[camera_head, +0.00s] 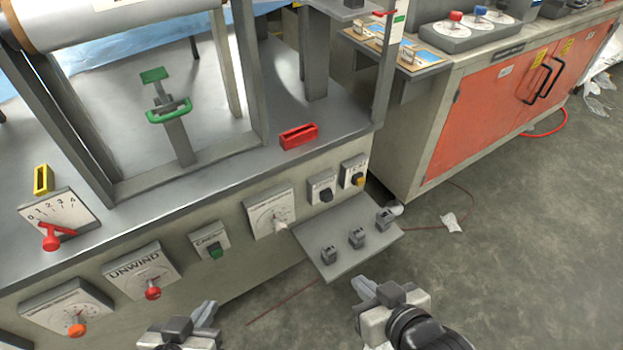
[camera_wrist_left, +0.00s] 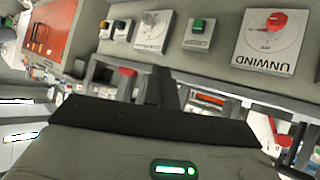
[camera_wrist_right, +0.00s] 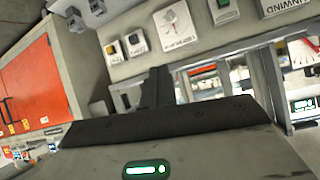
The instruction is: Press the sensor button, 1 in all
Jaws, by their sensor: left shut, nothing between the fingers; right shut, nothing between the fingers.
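The front panel of the machine carries three small plates with push buttons: a green button (camera_head: 215,251), a black button (camera_head: 326,194) and a yellow-orange button (camera_head: 358,179). Their labels are too small to read surely, so I cannot tell which is the sensor button. In the right wrist view the black button (camera_wrist_right: 135,39) and yellow button (camera_wrist_right: 111,49) show beyond the fingers. My left gripper (camera_head: 207,312) is shut and empty, below the green button and apart from the panel. My right gripper (camera_head: 363,287) is shut and empty, below the small grey shelf.
The grey shelf (camera_head: 345,222) with several small switches juts out below the black button. Knob dials sit along the panel, including the UNWIND dial (camera_head: 143,271) and a white dial (camera_head: 270,211). An orange cabinet (camera_head: 490,110) stands right. The floor at right is mostly clear.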

